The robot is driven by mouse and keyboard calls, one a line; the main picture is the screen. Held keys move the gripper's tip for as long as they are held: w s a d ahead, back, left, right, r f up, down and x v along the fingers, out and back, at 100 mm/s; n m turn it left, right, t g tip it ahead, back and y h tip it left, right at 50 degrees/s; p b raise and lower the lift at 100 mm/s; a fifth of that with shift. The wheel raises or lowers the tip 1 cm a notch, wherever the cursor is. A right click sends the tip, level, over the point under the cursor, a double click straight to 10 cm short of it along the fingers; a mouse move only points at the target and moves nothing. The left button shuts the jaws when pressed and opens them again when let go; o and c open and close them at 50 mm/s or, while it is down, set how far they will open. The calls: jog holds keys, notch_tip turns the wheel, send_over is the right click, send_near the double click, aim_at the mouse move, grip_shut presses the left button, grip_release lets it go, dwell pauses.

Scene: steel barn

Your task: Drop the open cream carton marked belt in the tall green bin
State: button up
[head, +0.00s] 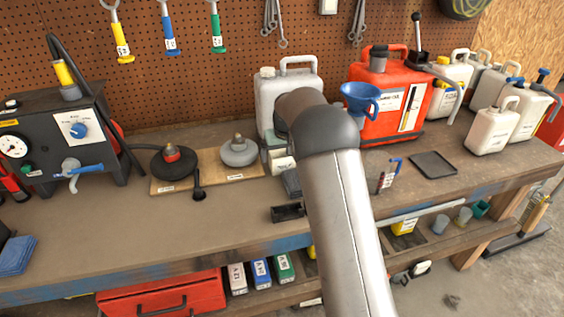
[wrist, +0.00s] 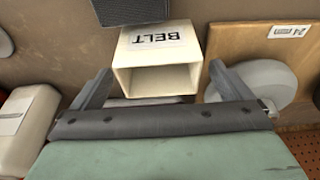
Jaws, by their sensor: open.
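The open cream carton marked BELT (wrist: 155,45) lies in the wrist view with its open end toward my gripper (wrist: 160,80). My gripper is open, with one finger on each side of the carton's near end; I cannot tell whether they touch it. In the head view, the carton (head: 282,164) is a small pale box on the bench, partly hidden by my arm. My gripper's greenish body (head: 274,146) shows just above it. I see no tall green bin in either view.
A dark box (head: 291,183) sits close beside the carton. A board with a grey disc (head: 239,152) is to the left, and a grey-white jug (head: 285,97) stands behind. A red can (head: 388,100) with a blue funnel (head: 361,99) is right.

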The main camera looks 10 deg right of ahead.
jog(key=shift+x, duration=1.5)
jog(key=shift+s, duration=0.1)
jog(key=c, duration=1.1)
jog(key=shift+r, duration=0.15)
